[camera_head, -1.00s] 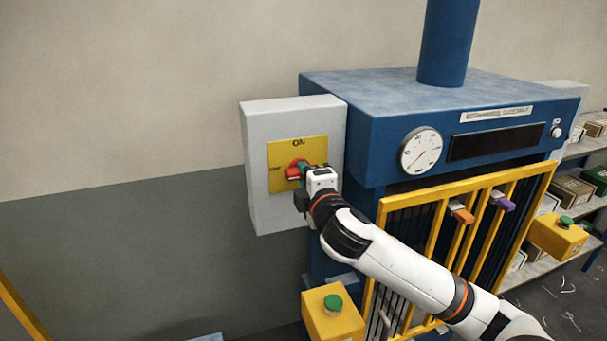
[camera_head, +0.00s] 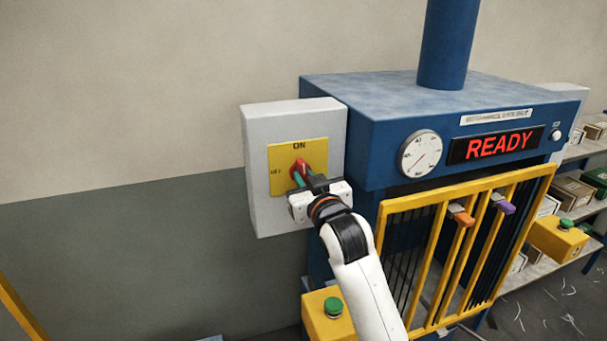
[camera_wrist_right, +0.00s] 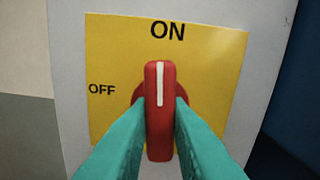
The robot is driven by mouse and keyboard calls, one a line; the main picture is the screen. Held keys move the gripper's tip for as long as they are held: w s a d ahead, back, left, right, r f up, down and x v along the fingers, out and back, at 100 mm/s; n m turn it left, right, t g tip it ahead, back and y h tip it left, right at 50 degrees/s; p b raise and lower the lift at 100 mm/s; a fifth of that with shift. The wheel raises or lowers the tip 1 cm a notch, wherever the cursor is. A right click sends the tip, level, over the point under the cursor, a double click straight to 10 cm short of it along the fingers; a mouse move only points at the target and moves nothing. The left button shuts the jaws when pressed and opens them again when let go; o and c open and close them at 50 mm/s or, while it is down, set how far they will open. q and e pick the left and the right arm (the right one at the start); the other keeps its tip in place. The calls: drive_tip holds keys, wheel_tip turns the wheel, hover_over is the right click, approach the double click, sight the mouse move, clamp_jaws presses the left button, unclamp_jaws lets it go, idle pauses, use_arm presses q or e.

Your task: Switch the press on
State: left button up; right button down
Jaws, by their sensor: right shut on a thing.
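The red rotary switch handle (camera_head: 300,167) sits on a yellow plate (camera_head: 313,152) on the light grey switch box (camera_head: 258,168). In the right wrist view the red handle (camera_wrist_right: 160,118) stands upright, and its white line points up at the word ON. OFF is printed at the left. My right gripper (camera_head: 305,180) is shut on the handle, with one teal finger on each side of it. The blue press (camera_head: 390,100) stands to the right, and its display (camera_head: 497,145) shows READY in red. My left gripper is not in view.
A yellow barred guard (camera_head: 430,275) covers the press front, with an orange and a purple tag on it. Yellow boxes with green buttons stand at the lower left (camera_head: 320,325) and right (camera_head: 558,243) of the press. Shelves are at the far right.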

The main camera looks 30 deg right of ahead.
drive_tip(key=shift+r+m, duration=0.15)
drive_tip(key=shift+m, duration=0.45)
drive_tip(key=c, duration=1.4)
unclamp_jaws()
drive_tip(key=shift+o, duration=0.2)
drive_tip(key=p+v, duration=0.1)
drive_tip(key=v, duration=0.6)
drive_tip(key=shift+p, duration=0.3)
drive_tip(key=shift+w, duration=0.1)
